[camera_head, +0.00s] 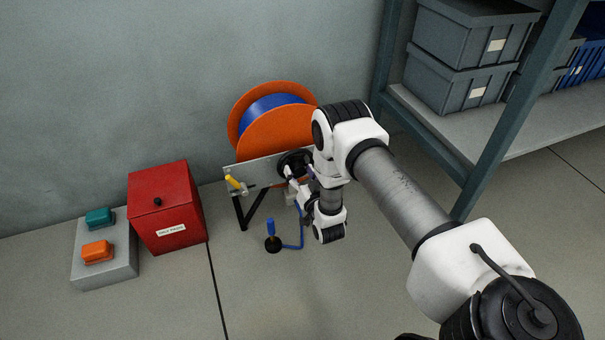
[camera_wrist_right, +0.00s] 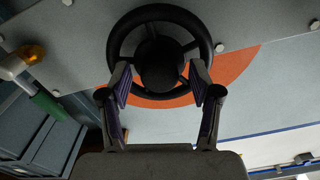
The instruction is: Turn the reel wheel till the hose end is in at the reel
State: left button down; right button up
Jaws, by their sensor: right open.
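The reel has orange discs (camera_head: 272,131) with blue hose (camera_head: 268,103) wound between them, on a grey bracket plate by the wall. Its black wheel (camera_head: 293,160) is on the front of the plate and fills the top middle of the wrist view (camera_wrist_right: 203,37). My right gripper (camera_head: 294,182) is at the wheel, partly hidden by my arm. In the wrist view its open fingers (camera_wrist_right: 160,72) lie either side of the hub, over the lower rim; contact cannot be told. Blue hose runs down to the floor, by a black round piece (camera_head: 273,244) with a blue upright part.
A red box (camera_head: 167,210) and a grey button box (camera_head: 105,267) stand to the left. A shelf with grey bins (camera_head: 450,88) is at right. The front floor is clear.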

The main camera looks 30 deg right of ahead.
jog(key=v, duration=1.1)
jog(key=shift+s, duration=0.35)
